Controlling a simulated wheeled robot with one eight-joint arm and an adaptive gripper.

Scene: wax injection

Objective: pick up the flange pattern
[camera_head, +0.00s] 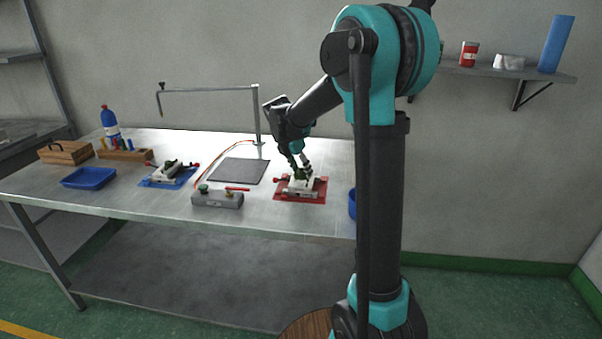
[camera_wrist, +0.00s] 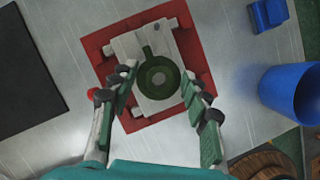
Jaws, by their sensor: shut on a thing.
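The flange pattern (camera_wrist: 158,64) is a dark green round disc with a ring at its middle and a short stub. It lies on the white mould block (camera_wrist: 128,46), which sits on a red mat (camera_wrist: 96,42). In the head view, my gripper (camera_head: 301,163) reaches down to the mould block (camera_head: 301,189) on the red mat (camera_head: 320,196). In the wrist view, the fingers of my gripper (camera_wrist: 160,80) are on either side of the flange pattern, shut on it. Any gap beneath the pattern is hard to tell.
A blue bin (camera_wrist: 279,87) stands right of the mat. Left on the table are a grey plate (camera_head: 238,171), a grey block (camera_head: 217,200), a blue mat (camera_head: 183,180) with another mould and a blue tray (camera_head: 89,178). A thin overhead bar (camera_head: 208,90) stands behind.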

